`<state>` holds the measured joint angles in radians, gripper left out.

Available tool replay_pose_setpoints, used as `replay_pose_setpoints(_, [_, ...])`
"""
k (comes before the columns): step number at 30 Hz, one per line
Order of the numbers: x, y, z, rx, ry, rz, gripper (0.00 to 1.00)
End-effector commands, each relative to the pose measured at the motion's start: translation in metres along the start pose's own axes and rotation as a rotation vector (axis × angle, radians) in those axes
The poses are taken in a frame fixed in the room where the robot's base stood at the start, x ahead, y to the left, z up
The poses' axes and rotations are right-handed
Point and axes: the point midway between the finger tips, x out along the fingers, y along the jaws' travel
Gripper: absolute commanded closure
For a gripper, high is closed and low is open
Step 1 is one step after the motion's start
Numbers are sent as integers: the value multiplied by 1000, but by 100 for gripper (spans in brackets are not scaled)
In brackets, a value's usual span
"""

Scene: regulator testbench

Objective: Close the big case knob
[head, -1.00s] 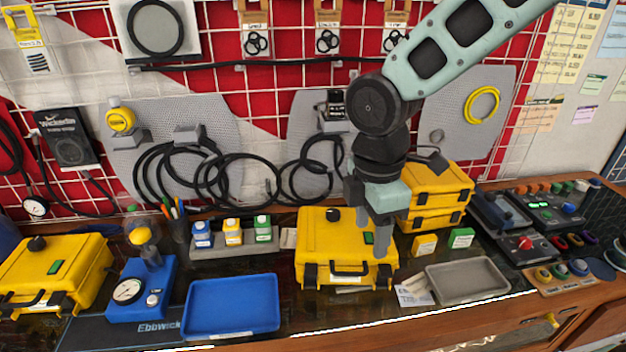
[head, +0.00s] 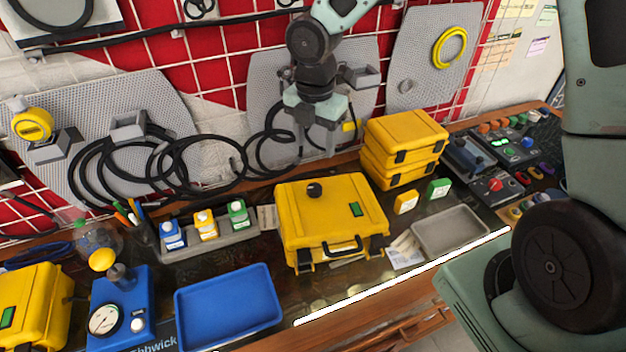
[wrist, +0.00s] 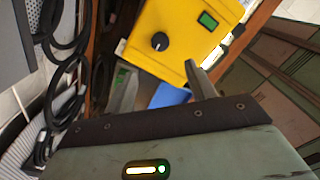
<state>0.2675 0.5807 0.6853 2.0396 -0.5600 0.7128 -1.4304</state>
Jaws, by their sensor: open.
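The big yellow case (head: 350,210) sits closed on the bench, with a black knob (head: 314,189) on its lid and a green label to the knob's right. The case also shows in the wrist view (wrist: 190,22), where its knob (wrist: 160,41) is in plain sight with nothing touching it. My gripper (head: 315,148) is open and empty. It hangs above and behind the case in the head view, apart from the knob.
Stacked yellow cases (head: 400,145) stand at the back right. A grey tray (head: 450,232) lies right of the big case, and a blue tray (head: 228,305) lies left. A bottle rack (head: 210,240) is behind the blue tray. Hoses (head: 185,165) hang on the wall behind.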

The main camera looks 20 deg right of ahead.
Motion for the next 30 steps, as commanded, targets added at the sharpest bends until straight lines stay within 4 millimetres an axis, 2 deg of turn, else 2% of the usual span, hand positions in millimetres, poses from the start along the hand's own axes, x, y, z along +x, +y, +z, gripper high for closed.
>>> replay_pose_setpoints(6, [47, -1, -2, -4, 3, -5, 44])
replay_pose_setpoints(15, [104, -1, -2, -3, 1, -4, 44])
replay_pose_setpoints(21, [125, 0, -1, 0, 1, -1, 44])
replay_pose_setpoints(30, [130, 0, 0, 0, 0, 0, 44])
